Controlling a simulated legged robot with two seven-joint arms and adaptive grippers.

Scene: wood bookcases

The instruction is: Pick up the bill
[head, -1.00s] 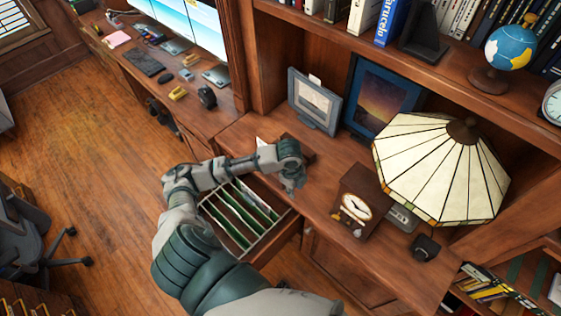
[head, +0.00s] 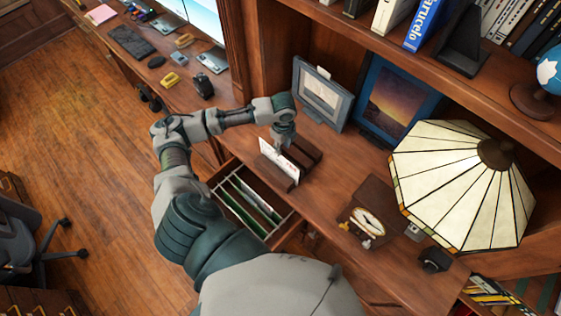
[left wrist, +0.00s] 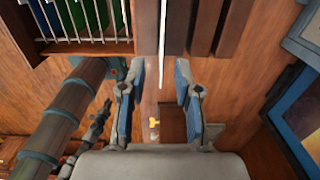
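The bill (head: 278,160) is a white sheet standing upright in a dark wooden letter holder (head: 306,147) on the desk. In the left wrist view the bill (left wrist: 162,45) shows edge-on as a thin white strip between the holder's wooden slats (left wrist: 203,28). My left gripper (head: 285,135) is above and behind the holder in the head view, partly hidden by its own wrist. In the left wrist view the left gripper (left wrist: 155,68) is open and empty, with the bill's edge between the lines of its two fingers. My right gripper is not in view.
An open drawer (head: 287,227) with green and white files lies below the desk edge. A framed picture (head: 322,92), a wooden clock (head: 367,213) and a stained-glass lamp (head: 462,190) stand on the desk near the holder.

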